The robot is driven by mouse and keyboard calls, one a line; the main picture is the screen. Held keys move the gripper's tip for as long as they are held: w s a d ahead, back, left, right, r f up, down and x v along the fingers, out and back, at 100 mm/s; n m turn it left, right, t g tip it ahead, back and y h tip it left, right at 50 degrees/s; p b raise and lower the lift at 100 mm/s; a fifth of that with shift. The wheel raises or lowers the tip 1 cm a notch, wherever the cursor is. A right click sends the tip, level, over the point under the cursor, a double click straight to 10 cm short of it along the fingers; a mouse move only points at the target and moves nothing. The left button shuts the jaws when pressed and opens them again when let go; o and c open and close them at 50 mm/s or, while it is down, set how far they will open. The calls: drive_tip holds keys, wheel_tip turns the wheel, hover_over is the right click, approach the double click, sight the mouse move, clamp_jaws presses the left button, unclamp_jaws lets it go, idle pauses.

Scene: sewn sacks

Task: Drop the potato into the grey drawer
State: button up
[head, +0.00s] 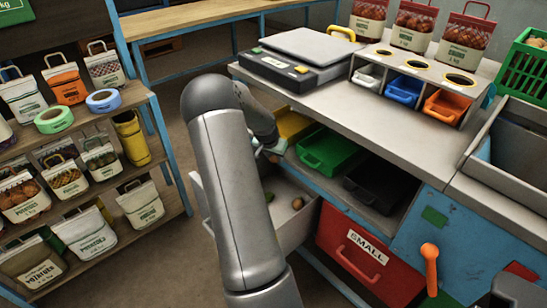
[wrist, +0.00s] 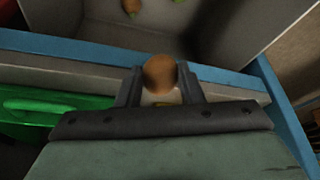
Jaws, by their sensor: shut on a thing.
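My gripper (wrist: 160,88) is shut on the brown, round potato (wrist: 159,72), which sits between its two fingertips. The potato appears in the wrist view just in front of the blue counter edge. The grey drawer (wrist: 240,35) is pulled out beyond that edge, at the top of the wrist view. In the head view the open grey drawer (head: 296,233) is partly hidden behind my arm. My gripper (head: 268,153) is near the counter edge, above and behind the drawer; the potato cannot be made out clearly there.
A brown item (head: 298,203) and a green item (head: 268,197) lie in the drawer. A green bin (head: 327,150) and a black bin (head: 376,184) sit on the shelf beside it. A red drawer front marked SMALL (head: 362,255) is to the right. Shelves of sacks stand left.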

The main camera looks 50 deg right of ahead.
wheel_tip(320, 180, down, 5)
drive_tip(key=b, duration=0.3)
drive_tip(key=shift+f, duration=0.15)
drive_tip(key=o, duration=1.1)
drive_tip(key=p+v, duration=0.3)
drive_tip(key=v, duration=1.4)
drive_tip(key=shift+a+r, duration=0.1)
drive_tip(key=shift+r, duration=0.1)
